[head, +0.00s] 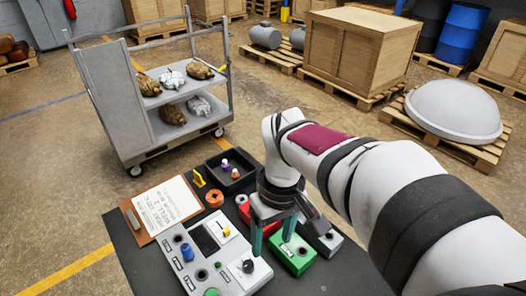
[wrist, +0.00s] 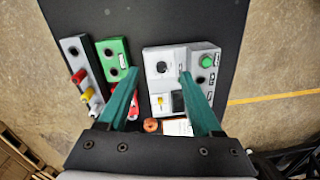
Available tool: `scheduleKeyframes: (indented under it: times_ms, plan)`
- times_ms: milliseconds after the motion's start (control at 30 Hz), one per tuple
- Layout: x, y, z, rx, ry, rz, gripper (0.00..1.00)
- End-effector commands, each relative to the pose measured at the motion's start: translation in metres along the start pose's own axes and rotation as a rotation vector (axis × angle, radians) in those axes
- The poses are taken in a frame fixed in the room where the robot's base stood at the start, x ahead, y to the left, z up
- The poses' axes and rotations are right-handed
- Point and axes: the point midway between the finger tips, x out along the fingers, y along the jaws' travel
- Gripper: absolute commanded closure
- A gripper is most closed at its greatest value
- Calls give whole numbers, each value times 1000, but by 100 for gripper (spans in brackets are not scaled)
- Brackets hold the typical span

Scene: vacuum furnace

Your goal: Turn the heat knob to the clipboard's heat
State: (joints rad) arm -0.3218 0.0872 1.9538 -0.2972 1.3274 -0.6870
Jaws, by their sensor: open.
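The clipboard (head: 165,209) lies left of the grey control panel (head: 208,268). Its sheet has printed lines, seen upside down and too small for me to read surely. The panel carries a black knob (head: 247,266) on a white dial plate, a yellow knob (head: 226,230), a blue knob (head: 187,252) and a dark display. I cannot read which is the heat knob. My gripper (head: 273,243) is open and empty, with its teal fingers pointing down near the panel's right edge. In the wrist view the black knob (wrist: 162,67) shows between the fingertips (wrist: 160,76), apparently below them.
A green block (head: 291,254) and a grey block (head: 322,238) with holes stand right of the panel. A black tray (head: 230,172) and an orange-brown ring (head: 215,197) sit behind it. A green button (wrist: 206,61) is on the panel. A trolley (head: 135,100) stands beyond the table.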

Motion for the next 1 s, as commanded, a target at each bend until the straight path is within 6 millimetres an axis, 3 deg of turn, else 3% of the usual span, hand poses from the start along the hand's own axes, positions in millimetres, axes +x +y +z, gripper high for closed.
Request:
scheduleKeyframes:
  times_ms: [33, 100, 200, 367, 600, 700, 800, 1000]
  plan:
    - [10, -6, -26, -137, -12, 9, 34]
    - [19, -12, -52, -287, -17, 22, 34]
    - [29, -16, -67, -379, -21, 28, 34]
    - [61, -15, -66, -385, -24, 28, 34]
    - [134, -12, -64, -381, -24, 28, 34]
    - [156, -11, -64, -380, -23, 28, 34]
    - [171, -11, -65, -378, -21, 28, 34]
    - [182, -10, -65, -379, -19, 30, 34]
